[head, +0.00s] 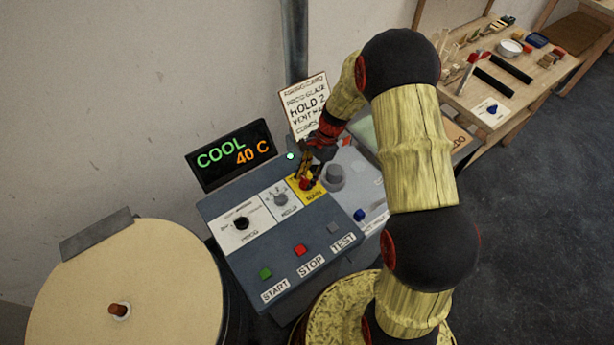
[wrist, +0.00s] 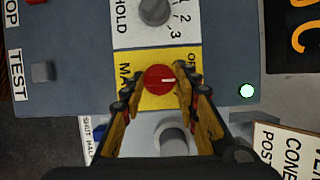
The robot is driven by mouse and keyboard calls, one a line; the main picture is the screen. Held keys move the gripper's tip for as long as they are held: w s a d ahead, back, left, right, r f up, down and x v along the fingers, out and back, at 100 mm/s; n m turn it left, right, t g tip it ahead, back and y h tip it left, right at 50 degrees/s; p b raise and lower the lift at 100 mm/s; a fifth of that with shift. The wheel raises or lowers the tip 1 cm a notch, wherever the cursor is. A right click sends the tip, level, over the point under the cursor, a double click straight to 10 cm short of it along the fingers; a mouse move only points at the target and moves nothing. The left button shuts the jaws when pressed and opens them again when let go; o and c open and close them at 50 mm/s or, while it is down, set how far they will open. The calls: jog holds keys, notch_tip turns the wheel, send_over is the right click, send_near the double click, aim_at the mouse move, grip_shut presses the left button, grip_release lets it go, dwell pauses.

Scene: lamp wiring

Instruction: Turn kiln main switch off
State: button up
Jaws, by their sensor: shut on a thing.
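The kiln main switch is a round red knob (wrist: 161,79) with a white pointer line, set on a yellow plate (wrist: 143,60) lettered "MAIN" and partly "OFF". My gripper (wrist: 160,84) is shut on the red knob, one finger on each side of it. In the wrist view the knob's white line points right, toward the side of the "OF" lettering. In the head view my gripper (head: 305,180) reaches down onto the red knob (head: 306,184) at the panel's right side. My fingers hide part of the plate and its lettering.
The panel (head: 245,270) also has a grey HOLD knob (head: 281,199), a black PROG knob (head: 241,223), and START (head: 265,273), STOP (head: 300,249) and TEST (head: 333,228) buttons. A display (head: 231,155) reads "COOL 40 C". A green lamp (head: 290,156) is lit. A card (head: 305,104) stands behind.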

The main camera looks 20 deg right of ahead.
jog(key=n, duration=0.2)
jog(key=n+g+h, duration=0.1)
jog(key=n, duration=0.1)
jog(key=shift+w+a+n+g, duration=0.1)
jog(key=shift+w+n+g, duration=0.05)
jog(key=shift+n+g, duration=0.15)
jog(key=shift+a+n+g+h, duration=0.1)
jog(key=shift+n+g+h, duration=0.45)
jog(key=shift+n, duration=1.75)
jog(key=o, duration=1)
jog(key=shift+o, duration=0.8)
jog(key=v, duration=1.2)
